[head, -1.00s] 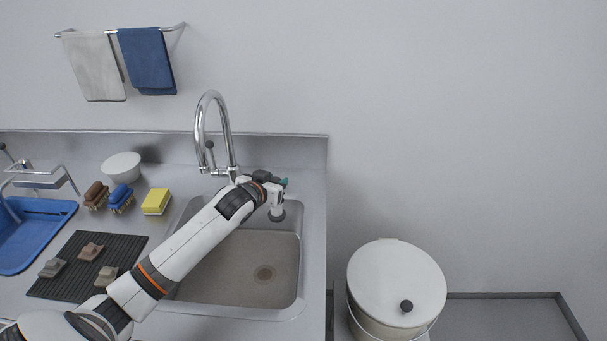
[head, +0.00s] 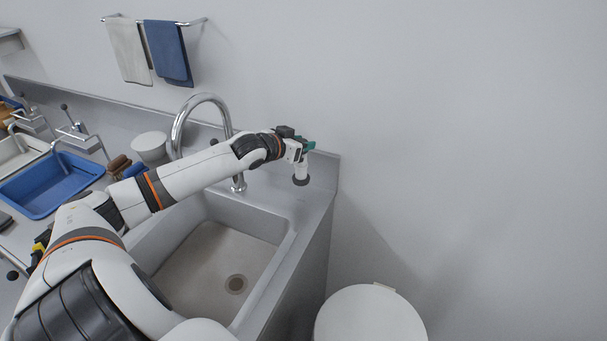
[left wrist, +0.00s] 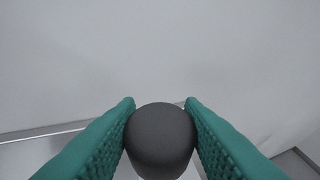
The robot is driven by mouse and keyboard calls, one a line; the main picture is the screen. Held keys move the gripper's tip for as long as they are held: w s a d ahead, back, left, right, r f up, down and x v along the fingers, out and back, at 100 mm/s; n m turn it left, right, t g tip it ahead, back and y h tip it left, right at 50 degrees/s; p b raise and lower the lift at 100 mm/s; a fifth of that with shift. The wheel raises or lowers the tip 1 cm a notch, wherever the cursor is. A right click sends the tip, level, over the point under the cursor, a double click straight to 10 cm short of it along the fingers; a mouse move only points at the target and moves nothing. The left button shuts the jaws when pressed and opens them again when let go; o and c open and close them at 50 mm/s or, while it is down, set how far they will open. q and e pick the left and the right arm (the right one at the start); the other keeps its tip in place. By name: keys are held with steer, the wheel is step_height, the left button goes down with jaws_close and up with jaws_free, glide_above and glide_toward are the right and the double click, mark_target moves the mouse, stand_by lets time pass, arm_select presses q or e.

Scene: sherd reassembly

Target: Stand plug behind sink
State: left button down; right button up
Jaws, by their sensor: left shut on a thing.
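The plug (left wrist: 160,138) is a dark grey, rounded piece in the left wrist view. The two teal fingertips of my left gripper (head: 307,147) are shut on its sides. In the head view, the gripper reaches past the faucet (head: 228,140) to the back right corner of the counter, behind the sink (head: 220,250). A dark round end shows below the gripper there, seemingly above the counter; I cannot tell the exact gap. The sink is empty, with a drain in its floor. My right gripper is not in view.
The backsplash (head: 328,168) and wall stand close behind the gripper. The counter ends just to its right. A white lidded bin (head: 370,318) stands on the floor right of the counter. A white bowl (head: 150,145) and brushes sit left of the faucet.

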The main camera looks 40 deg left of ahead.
mark_target(297, 167)
arm_select(q)
step_height(297, 167, down, 4)
steer(key=shift+s+a+r, duration=0.1)
steer(key=shift+a+r, duration=0.05)
steer(key=shift+r, duration=0.05)
step_height(297, 167, down, 4)
steer(key=shift+r+p, duration=0.2)
steer(key=shift+p, duration=0.25)
steer(key=shift+f, duration=0.1)
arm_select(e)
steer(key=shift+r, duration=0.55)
arm_select(q)
steer(key=shift+f, duration=0.1)
steer(key=c, duration=0.9)
jaws_free()
steer(key=shift+c, duration=0.2)
steer(key=shift+s+r, duration=0.25)
steer(key=shift+s, duration=0.3)
steer(key=v, duration=1)
steer(key=shift+s+r, duration=0.2)
steer(key=shift+s, duration=0.15)
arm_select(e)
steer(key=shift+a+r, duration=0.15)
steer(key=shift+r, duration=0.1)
